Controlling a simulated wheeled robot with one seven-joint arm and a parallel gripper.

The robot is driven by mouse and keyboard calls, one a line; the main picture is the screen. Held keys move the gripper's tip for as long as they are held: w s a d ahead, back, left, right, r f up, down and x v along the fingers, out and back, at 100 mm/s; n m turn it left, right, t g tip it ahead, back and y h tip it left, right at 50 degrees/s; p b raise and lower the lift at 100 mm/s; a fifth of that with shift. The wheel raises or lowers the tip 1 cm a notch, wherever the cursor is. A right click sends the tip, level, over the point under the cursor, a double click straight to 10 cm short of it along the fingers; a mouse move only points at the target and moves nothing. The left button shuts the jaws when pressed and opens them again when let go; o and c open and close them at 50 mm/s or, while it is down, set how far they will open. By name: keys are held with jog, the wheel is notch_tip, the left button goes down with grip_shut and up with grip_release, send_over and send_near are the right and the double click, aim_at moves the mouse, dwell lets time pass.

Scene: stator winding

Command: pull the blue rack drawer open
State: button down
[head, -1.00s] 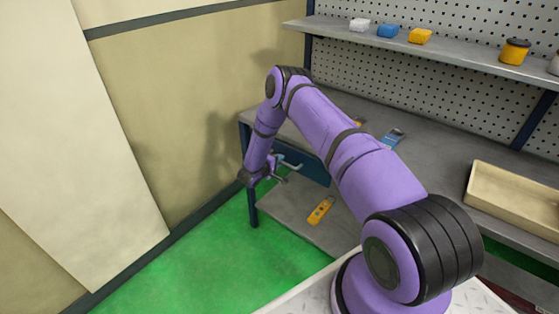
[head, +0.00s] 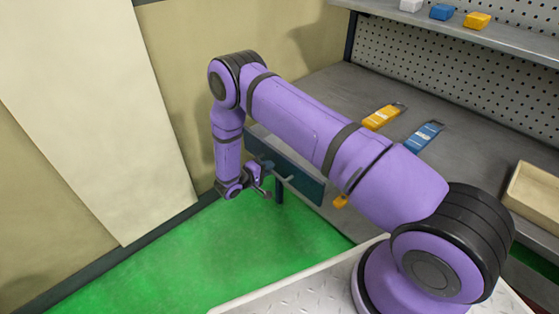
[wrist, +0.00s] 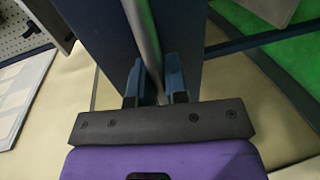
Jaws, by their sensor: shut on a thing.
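The blue drawer front (head: 305,184) is a dark blue panel at the near left end of the grey workbench, with a thin grey bar handle (head: 287,179) on its face. My gripper (head: 264,186) is at this handle, below my hanging forearm. In the wrist view, the two blue-grey fingers of my gripper (wrist: 156,84) are shut on the grey bar handle (wrist: 143,38), one finger on each side. The blue panel (wrist: 188,35) fills the top middle there. The inside of the drawer is hidden, and I cannot tell how far it stands out.
The grey bench top (head: 330,95) holds an orange tool (head: 382,117) and a blue tool (head: 424,136). A beige tray (head: 533,195) sits at the right. A beige wall (head: 165,90) is close on the left of my arm. The green floor (head: 240,240) in front is clear.

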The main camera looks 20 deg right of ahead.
jog(key=shift+f+v, duration=0.2)
jog(key=shift+v, duration=0.8)
jog(key=shift+w+a, duration=0.1)
jog(key=c, duration=1.1)
grip_release()
jog(key=v, duration=1)
jog(key=shift+a, duration=0.35)
